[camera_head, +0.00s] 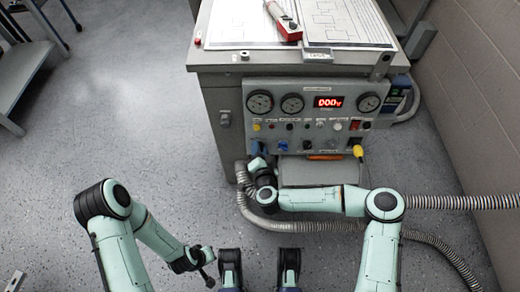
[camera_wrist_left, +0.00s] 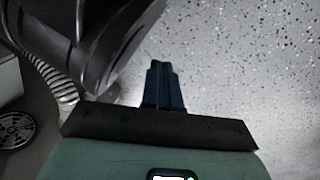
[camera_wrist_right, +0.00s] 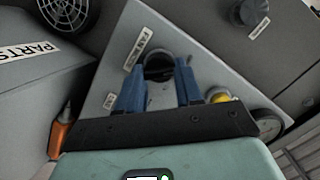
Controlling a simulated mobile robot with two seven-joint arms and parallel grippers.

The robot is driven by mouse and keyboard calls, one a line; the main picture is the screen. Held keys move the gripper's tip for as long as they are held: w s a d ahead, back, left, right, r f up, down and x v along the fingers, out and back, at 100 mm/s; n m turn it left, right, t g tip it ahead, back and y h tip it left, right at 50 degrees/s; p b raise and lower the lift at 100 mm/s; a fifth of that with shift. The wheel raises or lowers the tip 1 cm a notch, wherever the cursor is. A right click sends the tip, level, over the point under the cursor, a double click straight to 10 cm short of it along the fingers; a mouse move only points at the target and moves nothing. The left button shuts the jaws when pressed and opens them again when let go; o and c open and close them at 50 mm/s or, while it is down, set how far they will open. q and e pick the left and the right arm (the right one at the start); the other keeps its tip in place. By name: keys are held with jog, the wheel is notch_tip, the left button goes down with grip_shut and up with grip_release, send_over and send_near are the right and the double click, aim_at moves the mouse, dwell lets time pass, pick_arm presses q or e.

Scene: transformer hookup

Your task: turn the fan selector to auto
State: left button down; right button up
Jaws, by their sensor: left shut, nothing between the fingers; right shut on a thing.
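The fan selector (camera_wrist_right: 159,66) is a dark round knob on the grey panel, beside a small white label (camera_wrist_right: 133,51) whose lettering is hard to read. My right gripper (camera_wrist_right: 160,82) is shut on the knob, with one blue finger on each side. In the head view my right gripper (camera_head: 257,152) is at the panel's lower left and hides the knob. Which setting the knob points to cannot be told. My left gripper (camera_head: 209,279) is away from the panel, low over the floor. Its fingers (camera_wrist_left: 163,85) are together and empty in the left wrist view.
The control panel (camera_head: 270,127) carries gauges, a red display (camera_head: 328,102) reading 000 and several small knobs. A yellow plug (camera_head: 358,152) is at its lower right. Papers and a red-and-grey tool (camera_head: 284,22) lie on top. Grey hoses (camera_head: 430,240) run below. Open floor (camera_head: 120,120) lies left.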

pick_arm(q)
jog(key=shift+t, duration=0.7)
jog(key=shift+w+d+r+p, duration=0.15)
jog(key=shift+w+r+p, duration=0.2)
jog(key=shift+w+r, duration=0.5)
jog(key=shift+w+d+r+p, duration=0.1)
jog(key=shift+w+r+p, duration=0.25)
jog(key=shift+w+r, duration=0.45)
pick_arm(e)
jog(key=shift+d+f+m+t+y, duration=0.1)
jog(key=shift+m+t+y, duration=0.15)
jog(key=shift+m, duration=1.7)
jog(key=shift+f+m+t+y, duration=0.15)
jog(key=shift+m+t, duration=0.2)
jog(key=shift+m, duration=1.6)
pick_arm(q)
jog(key=shift+f, duration=0.15)
pick_arm(e)
jog(key=shift+r, duration=0.1)
jog(key=o, duration=1)
